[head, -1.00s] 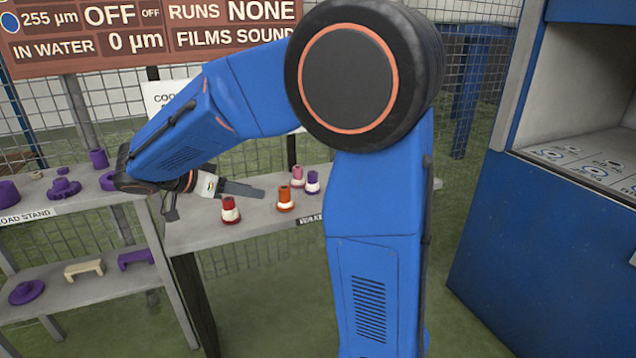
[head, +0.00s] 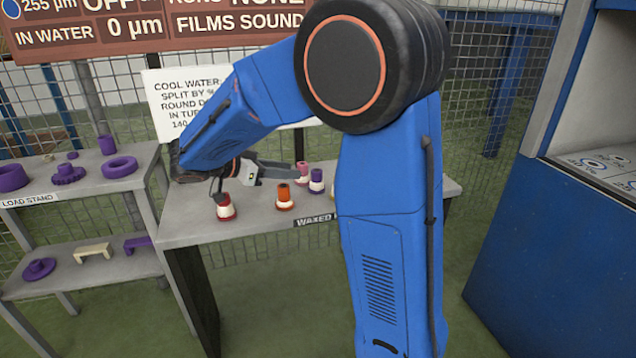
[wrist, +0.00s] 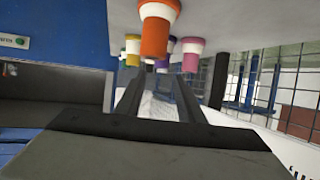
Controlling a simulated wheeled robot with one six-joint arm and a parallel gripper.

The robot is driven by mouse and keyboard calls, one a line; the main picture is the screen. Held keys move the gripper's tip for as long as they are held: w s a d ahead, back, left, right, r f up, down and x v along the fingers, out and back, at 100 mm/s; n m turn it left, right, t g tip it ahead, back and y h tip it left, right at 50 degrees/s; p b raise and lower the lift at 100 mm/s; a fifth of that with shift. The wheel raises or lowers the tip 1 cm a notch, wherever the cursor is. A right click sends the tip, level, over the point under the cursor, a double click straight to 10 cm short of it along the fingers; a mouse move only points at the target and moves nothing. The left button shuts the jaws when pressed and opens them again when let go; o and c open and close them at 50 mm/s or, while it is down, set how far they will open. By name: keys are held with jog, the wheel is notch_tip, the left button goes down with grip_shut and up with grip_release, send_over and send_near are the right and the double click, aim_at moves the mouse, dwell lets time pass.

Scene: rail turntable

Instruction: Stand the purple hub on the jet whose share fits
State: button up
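Several purple parts lie on the load stand: a short cylinder (head: 106,145), a toothed wheel (head: 67,174), a ring (head: 119,167), a drum (head: 12,178) and, on the lower shelf, a flanged disc (head: 39,268). I cannot tell which one is the hub. A purple-topped cup (head: 316,181) stands on the grey table beside a pink one (head: 302,173). My gripper (head: 285,168) is over that table, fingers pointing right. The wrist view, upside down, shows it open (wrist: 160,98) and empty, with the orange cup (wrist: 156,30) close by. I make out no jet for certain.
A red cup (head: 225,207) and the orange cup stand at the table's front. A blue cabinet (head: 550,240) with ringed marks on its shelf (head: 595,163) stands at right. A cool-water notice (head: 180,100) and a brown readout board (head: 150,30) are behind.

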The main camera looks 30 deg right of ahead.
aim_at(313, 171)
jog(key=x, duration=1.1)
jog(key=shift+w+d, duration=0.2)
grip_shut()
